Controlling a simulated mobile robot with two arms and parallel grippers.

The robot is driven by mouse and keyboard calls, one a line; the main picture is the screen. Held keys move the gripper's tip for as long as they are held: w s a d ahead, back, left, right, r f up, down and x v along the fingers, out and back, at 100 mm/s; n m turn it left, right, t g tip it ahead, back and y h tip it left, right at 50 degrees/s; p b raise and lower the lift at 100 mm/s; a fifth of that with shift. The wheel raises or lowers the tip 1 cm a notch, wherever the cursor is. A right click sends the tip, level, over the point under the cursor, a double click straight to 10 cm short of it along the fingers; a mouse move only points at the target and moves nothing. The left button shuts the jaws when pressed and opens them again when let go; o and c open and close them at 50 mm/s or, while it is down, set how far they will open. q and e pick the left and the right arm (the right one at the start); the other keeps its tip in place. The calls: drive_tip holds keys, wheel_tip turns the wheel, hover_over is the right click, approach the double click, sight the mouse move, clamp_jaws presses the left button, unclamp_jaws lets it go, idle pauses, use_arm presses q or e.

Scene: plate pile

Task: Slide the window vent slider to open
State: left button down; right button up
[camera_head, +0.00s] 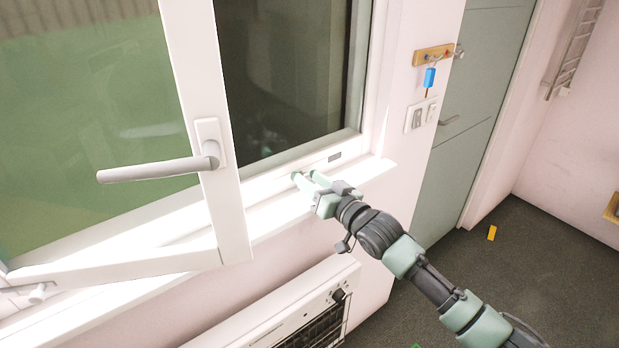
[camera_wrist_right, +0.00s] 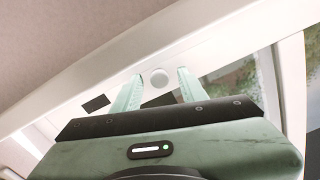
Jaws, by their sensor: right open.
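The open window's frame shows a dark rectangular vent slot (camera_head: 334,157) along its lower rail, on the right. It also shows as a dark patch (camera_wrist_right: 97,102) in the right wrist view. My right gripper (camera_head: 305,177) is at the lower rail, left of that slot. In the right wrist view its two green fingers (camera_wrist_right: 156,86) are apart. A round white knob (camera_wrist_right: 160,77) shows between the fingertips; I cannot tell whether they touch it. It looks like the slider's knob, and in the head view the gripper hides that spot. My left gripper is not in view.
The opened window sash with its lever handle (camera_head: 160,169) swings into the room at left. A white sill (camera_head: 270,218) runs below, with a heater (camera_head: 290,305) under it. A key rack (camera_head: 433,54), light switches (camera_head: 420,115) and a green door (camera_head: 470,110) are at right.

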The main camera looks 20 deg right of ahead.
clamp_jaws()
idle(1.4)
